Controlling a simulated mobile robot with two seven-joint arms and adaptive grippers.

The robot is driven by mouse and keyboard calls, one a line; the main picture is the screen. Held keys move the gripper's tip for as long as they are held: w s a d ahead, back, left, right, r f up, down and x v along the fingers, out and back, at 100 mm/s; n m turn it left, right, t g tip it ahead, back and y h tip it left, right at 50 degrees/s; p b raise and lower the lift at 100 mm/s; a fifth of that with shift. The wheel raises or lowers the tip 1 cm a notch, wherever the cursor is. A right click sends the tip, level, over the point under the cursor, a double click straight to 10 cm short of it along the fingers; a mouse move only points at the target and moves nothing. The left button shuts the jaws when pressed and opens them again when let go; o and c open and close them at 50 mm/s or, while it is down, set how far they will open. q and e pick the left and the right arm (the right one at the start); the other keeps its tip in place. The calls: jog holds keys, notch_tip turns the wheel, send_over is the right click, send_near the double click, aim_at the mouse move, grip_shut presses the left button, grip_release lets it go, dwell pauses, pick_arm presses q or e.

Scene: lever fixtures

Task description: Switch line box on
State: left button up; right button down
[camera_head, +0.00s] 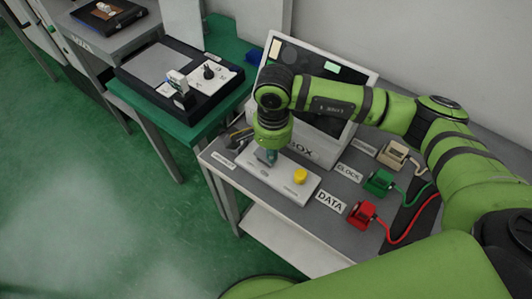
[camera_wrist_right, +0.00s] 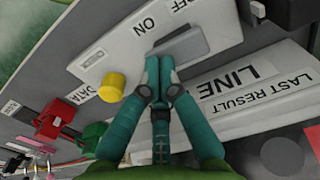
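The line box is a low white box (camera_head: 279,179) on the grey table, with a yellow button (camera_head: 300,176) at one end. In the right wrist view the white box (camera_wrist_right: 115,55) carries a grey switch (camera_wrist_right: 190,45) beside the printed words ON and OFF, with the yellow button (camera_wrist_right: 112,86) nearer the ON side. My right gripper (camera_head: 267,158) is over the box; its teal fingertips (camera_wrist_right: 159,66) are together and empty, right at the end of the switch toward ON. I cannot tell whether they touch it. My left gripper is not in view.
A tilted white-framed panel (camera_head: 350,72) stands behind the box. Red (camera_head: 361,214), green (camera_head: 379,182) and beige (camera_head: 393,154) plugs with cables sit to the right. A green table (camera_head: 195,135) with a black-based fixture (camera_head: 148,91) stands to the left.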

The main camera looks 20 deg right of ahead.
jog(key=shift+w+r+p, duration=0.1)
jog(key=shift+r+p, duration=0.3)
jog(key=shift+r, duration=0.2)
jog(key=shift+r+p, duration=1.1)
jog(key=shift+r, duration=1.7)
jog(key=shift+f, duration=0.1)
